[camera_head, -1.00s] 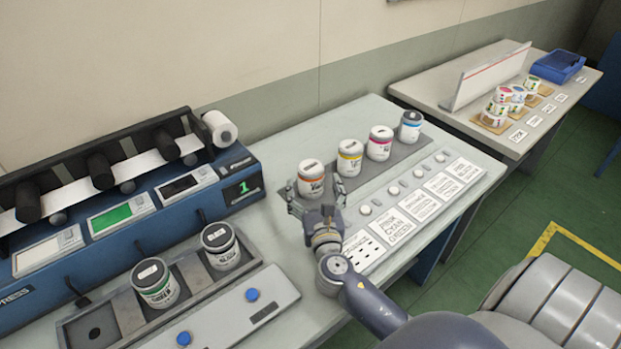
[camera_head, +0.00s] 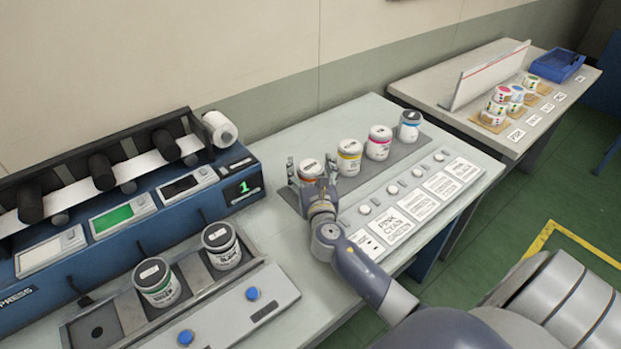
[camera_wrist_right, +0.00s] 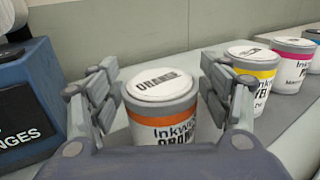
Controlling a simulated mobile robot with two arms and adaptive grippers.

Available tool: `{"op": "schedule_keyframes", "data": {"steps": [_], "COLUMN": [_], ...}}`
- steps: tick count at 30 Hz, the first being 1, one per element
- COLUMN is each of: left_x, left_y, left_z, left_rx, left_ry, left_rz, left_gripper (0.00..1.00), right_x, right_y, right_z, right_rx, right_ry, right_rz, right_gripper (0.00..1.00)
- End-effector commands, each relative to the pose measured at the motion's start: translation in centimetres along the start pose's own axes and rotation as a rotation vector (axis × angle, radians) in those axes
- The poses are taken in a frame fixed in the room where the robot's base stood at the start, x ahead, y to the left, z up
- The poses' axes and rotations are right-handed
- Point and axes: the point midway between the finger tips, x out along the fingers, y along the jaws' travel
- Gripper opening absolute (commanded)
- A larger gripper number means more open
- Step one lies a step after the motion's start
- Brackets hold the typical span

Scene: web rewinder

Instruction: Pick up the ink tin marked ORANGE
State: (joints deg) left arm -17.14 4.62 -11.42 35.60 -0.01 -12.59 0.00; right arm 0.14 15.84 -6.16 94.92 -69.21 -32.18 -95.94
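The ink tin marked ORANGE (camera_wrist_right: 161,108) stands upright in the right wrist view, with a white lid reading ORANGE and an orange band. In the head view the same tin (camera_head: 309,168) is at the left end of a row of tins on a grey strip, its lower part hidden by my gripper. My right gripper (camera_head: 311,172) is open, its fingers on either side of the tin. In the wrist view the gripper (camera_wrist_right: 160,88) shows a gap between each finger and the tin. My left gripper is not in view.
Beside the orange tin stand a yellow-banded tin (camera_head: 349,157), a magenta-banded tin (camera_head: 379,143) and a blue-banded tin (camera_head: 409,125). Two tins (camera_head: 156,283) (camera_head: 221,246) sit in a tray at lower left. The blue press (camera_head: 110,235) stands left.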

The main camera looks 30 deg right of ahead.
Motion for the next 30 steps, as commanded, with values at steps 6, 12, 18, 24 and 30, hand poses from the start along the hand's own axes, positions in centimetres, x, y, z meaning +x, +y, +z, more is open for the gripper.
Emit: {"op": "schedule_keyframes", "data": {"steps": [6, 12, 18, 24, 30], "left_x": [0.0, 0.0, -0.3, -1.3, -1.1], "left_y": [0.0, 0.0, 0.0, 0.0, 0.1], "left_z": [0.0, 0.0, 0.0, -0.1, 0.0], "left_rx": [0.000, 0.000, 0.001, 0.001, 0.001], "left_ry": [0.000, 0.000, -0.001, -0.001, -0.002], "left_rz": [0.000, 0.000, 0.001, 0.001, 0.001], "left_gripper": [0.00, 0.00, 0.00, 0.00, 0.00], "right_x": [0.0, 0.0, 0.0, 0.0, -3.3], "right_y": [0.0, 0.0, 0.0, 0.0, -1.0], "right_z": [0.0, 0.1, 1.0, 3.6, 3.7], "right_rx": [0.000, 0.000, 0.001, 0.002, -0.001], "right_ry": [0.000, -0.003, -0.004, -0.006, 0.002], "right_rz": [0.000, 0.000, -0.001, 0.001, 0.001], "right_gripper": [0.20, 0.20, 0.20, 0.20, 0.20]}}
